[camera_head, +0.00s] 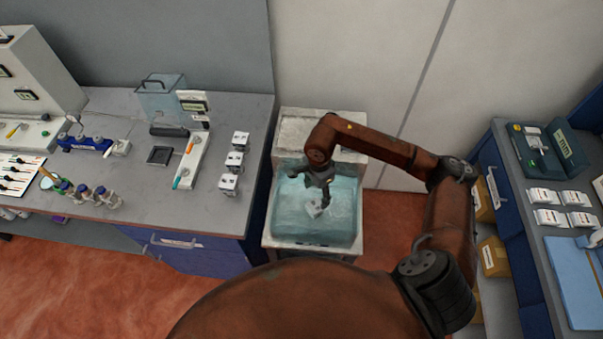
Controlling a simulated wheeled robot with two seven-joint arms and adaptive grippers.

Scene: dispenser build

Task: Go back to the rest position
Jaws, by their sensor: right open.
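My right arm reaches in from the right, and my right gripper (311,187) points down over a bin (352,242) with a pale rim and translucent bluish walls. The gripper is open, with its fingers spread. My left gripper is out of view.
A grey bench (125,190) on the left holds several white boxes (235,160), a clear container (163,98), bottles and instruments. A blue-fronted bench (510,205) stands at the right with white packets (549,219). Reddish floor (60,275) is clear at the lower left.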

